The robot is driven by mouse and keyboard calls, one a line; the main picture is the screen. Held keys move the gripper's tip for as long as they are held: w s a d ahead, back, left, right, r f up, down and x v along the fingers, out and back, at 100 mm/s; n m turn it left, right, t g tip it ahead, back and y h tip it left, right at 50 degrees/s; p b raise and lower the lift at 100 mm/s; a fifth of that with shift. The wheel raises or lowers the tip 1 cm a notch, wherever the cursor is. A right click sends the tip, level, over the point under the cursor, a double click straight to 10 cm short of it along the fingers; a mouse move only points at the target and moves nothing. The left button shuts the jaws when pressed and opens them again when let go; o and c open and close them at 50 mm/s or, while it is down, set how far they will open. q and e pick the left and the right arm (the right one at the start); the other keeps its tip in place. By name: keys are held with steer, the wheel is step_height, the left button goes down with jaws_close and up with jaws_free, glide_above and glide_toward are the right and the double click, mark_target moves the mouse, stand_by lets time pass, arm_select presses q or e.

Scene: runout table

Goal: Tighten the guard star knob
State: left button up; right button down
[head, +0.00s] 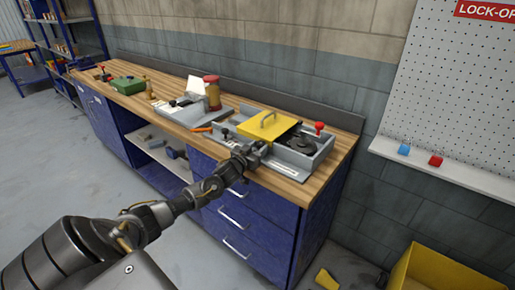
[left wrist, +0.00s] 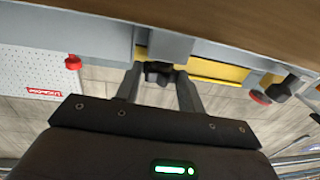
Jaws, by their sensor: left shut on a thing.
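The black guard star knob (left wrist: 158,72) is on the front of a grey machine housing (left wrist: 170,45) in the left wrist view. My left gripper (left wrist: 158,84) has one finger on each side of the knob and is shut on it. In the head view my left gripper (head: 246,155) reaches the front edge of the grey machine (head: 300,158) and hides the knob. My right gripper is not in view.
A red knob (head: 319,127) stands up on the machine's right side. An orange-handled tool (head: 202,129), a red-lidded jar (head: 212,92) and a green box (head: 128,85) are on the wooden bench (head: 150,107). A yellow bin (head: 440,270) stands on the floor at right.

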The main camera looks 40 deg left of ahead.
arm_select(q)
steer(key=m+h+b, duration=0.1)
steer(key=h+b, duration=0.1)
steer(key=a+m+h+b, duration=0.1)
steer(key=m+h, duration=0.1)
steer(key=h, duration=0.1)
steer(key=shift+w+f+m+b, duration=0.1)
steer(key=shift+f+m+b, duration=0.05)
steer(key=shift+m+b, duration=0.2)
steer(key=shift+m+g+h+b, duration=0.3)
steer(key=shift+m+h+b, duration=0.1)
steer(key=shift+h, duration=0.5)
steer(key=shift+r, duration=0.2)
steer(key=o, duration=1)
steer(key=shift+c, duration=0.2)
steer(key=shift+s+a+f, duration=0.15)
steer(key=shift+s, duration=0.4)
steer(key=b+v, duration=0.1)
steer(key=v, duration=0.8)
steer(key=shift+s+a, duration=0.2)
steer(key=shift+s, duration=0.2)
